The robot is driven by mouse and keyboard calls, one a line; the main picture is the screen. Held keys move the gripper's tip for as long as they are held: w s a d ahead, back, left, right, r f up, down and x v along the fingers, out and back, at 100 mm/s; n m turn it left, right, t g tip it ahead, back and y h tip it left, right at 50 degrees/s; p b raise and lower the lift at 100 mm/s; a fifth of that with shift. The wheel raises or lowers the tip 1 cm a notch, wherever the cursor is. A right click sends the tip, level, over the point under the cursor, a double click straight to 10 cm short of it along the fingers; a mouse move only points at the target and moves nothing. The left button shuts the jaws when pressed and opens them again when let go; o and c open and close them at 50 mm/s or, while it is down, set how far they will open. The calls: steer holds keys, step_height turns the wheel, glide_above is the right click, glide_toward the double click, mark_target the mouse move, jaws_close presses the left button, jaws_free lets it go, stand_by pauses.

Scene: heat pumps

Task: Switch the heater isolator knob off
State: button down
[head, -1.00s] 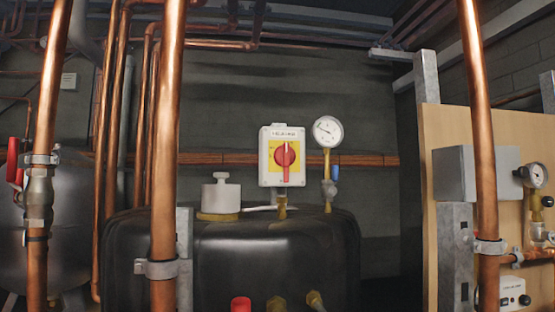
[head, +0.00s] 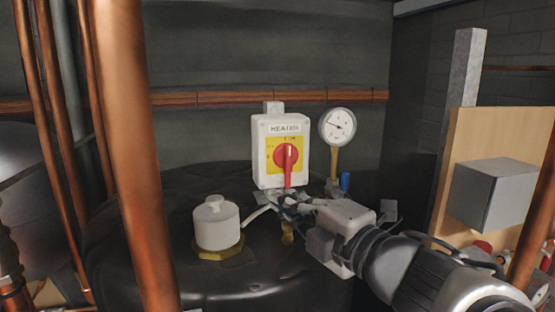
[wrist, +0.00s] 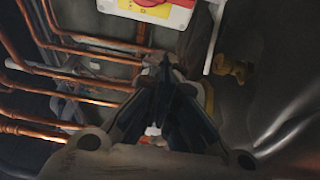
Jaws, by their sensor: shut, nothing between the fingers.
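The heater isolator is a white box (head: 262,165) labelled HEATER with a yellow plate, standing above the black tank in the head view. Its red knob (head: 287,158) has its long handle upright. In the wrist view the red knob (wrist: 150,3) is cut off by the top edge, and the box's lower edge (wrist: 178,17) shows. My gripper (head: 277,197) is below the box's lower front in the head view. Its fingers (wrist: 168,72) are shut and empty, below the knob; I cannot tell whether they touch the box.
A round gauge (head: 338,127) on a brass stem stands right of the box, with a blue valve lever (head: 345,182) below. A white cap (head: 216,222) sits on the black tank (head: 200,285) at left. A thick copper pipe (head: 130,150) crosses the near left.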

mark_target(287, 166)
steer(key=shift+s, duration=0.2)
steer(key=x, duration=1)
steer(key=d+p, duration=0.1)
steer(key=d, duration=0.1)
steer(key=w+d+p, duration=0.1)
steer(key=d, duration=0.1)
steer(key=shift+w, duration=0.15)
steer(key=shift+a, duration=0.1)
